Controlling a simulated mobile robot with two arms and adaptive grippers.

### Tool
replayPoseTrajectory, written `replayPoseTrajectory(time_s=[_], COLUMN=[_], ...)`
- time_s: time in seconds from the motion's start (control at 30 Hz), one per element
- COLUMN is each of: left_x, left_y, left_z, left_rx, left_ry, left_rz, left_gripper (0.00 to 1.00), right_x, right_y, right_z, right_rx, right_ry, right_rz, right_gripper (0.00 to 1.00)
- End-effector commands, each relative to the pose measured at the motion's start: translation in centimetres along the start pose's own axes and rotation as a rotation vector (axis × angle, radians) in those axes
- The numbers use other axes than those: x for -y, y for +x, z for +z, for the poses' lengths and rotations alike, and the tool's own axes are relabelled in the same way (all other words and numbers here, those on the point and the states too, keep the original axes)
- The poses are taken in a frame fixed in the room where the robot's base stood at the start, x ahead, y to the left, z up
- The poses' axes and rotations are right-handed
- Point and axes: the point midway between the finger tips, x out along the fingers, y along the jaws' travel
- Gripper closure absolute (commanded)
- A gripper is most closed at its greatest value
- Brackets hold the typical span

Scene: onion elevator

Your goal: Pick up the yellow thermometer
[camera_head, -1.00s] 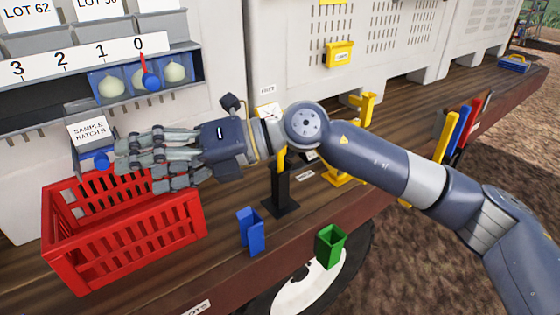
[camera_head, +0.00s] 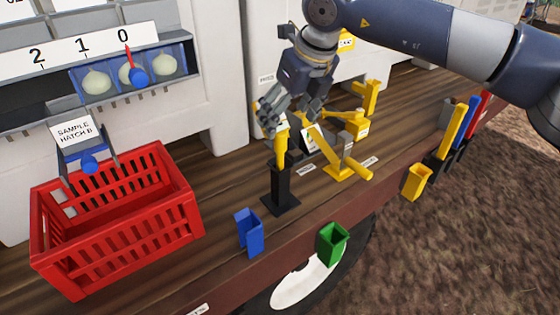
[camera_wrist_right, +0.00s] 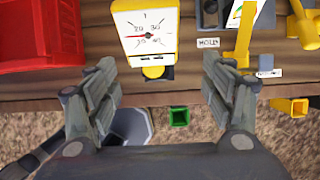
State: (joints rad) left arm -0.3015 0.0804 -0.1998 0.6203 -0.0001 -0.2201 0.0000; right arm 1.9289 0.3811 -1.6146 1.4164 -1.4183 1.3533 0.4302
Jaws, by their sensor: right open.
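The yellow thermometer (camera_head: 281,150) stands upright in a black holder (camera_head: 281,190) on the wooden deck. In the right wrist view its white dial face (camera_wrist_right: 146,28) has a yellow rim, a red needle and numbers. My right gripper (camera_head: 287,112) is open and empty, just above the thermometer's top in the head view. In the wrist view its fingers (camera_wrist_right: 160,82) lie on either side of the dial's lower end, with gaps on both sides. The gripper partly hides the thermometer's top in the head view. My left gripper is not in view.
A red crate (camera_head: 120,232) stands left of the holder. A yellow lever device (camera_head: 345,165) stands close on the right. Blue (camera_head: 250,232), green (camera_head: 332,244) and yellow (camera_head: 416,182) cups hang on the deck's front edge. A white wall (camera_head: 218,70) rises behind.

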Motion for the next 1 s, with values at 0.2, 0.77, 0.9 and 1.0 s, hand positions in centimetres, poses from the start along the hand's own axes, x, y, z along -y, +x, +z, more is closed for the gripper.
replayPoseTrajectory(time_s=[0.2, 0.77, 0.9, 1.0], left_x=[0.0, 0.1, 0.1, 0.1], left_y=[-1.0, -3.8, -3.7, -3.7], left_z=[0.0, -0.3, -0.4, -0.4], left_rx=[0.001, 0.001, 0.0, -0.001], left_ry=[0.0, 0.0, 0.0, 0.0], left_rz=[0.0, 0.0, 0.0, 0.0], left_gripper=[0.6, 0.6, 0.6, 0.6], right_x=[-0.3, -0.9, -0.9, -0.9], right_y=[1.4, 6.3, 6.2, 6.2], right_z=[0.1, 0.2, 0.2, 0.2], right_rx=[-0.001, 0.001, 0.001, 0.001], right_ry=[-0.001, -0.001, -0.001, -0.001], right_rz=[0.003, 0.003, 0.003, 0.003], right_gripper=[0.25, 0.25, 0.36, 0.59])
